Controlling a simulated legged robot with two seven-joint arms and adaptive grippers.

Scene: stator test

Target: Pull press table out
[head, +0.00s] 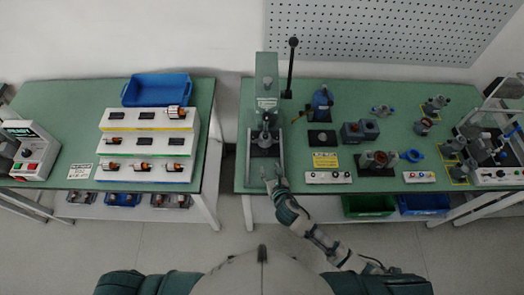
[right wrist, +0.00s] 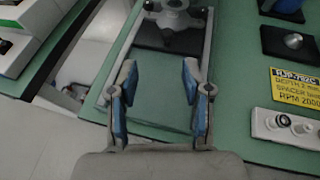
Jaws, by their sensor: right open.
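The press (head: 267,95) is a tall green-grey unit with a black lever, standing at the left end of the right bench. Its press table (head: 265,152) is a dark plate low at the front of the press, between two thin grey rails. The plate also shows in the right wrist view (right wrist: 170,38), with a grey fixture on it. My right gripper (head: 272,178) is at the bench's front edge, just in front of the press table. In the right wrist view my right gripper (right wrist: 160,66) is open, with only green surface between its blue-padded fingers. My left gripper is not in view.
The right bench (head: 340,100) holds several motor parts, fixtures and a yellow sign (head: 325,160). A small button panel (head: 328,177) sits right of my gripper. A left bench (head: 60,105) carries a stepped white rack (head: 148,150) and a blue bin (head: 157,89). A gap separates the benches.

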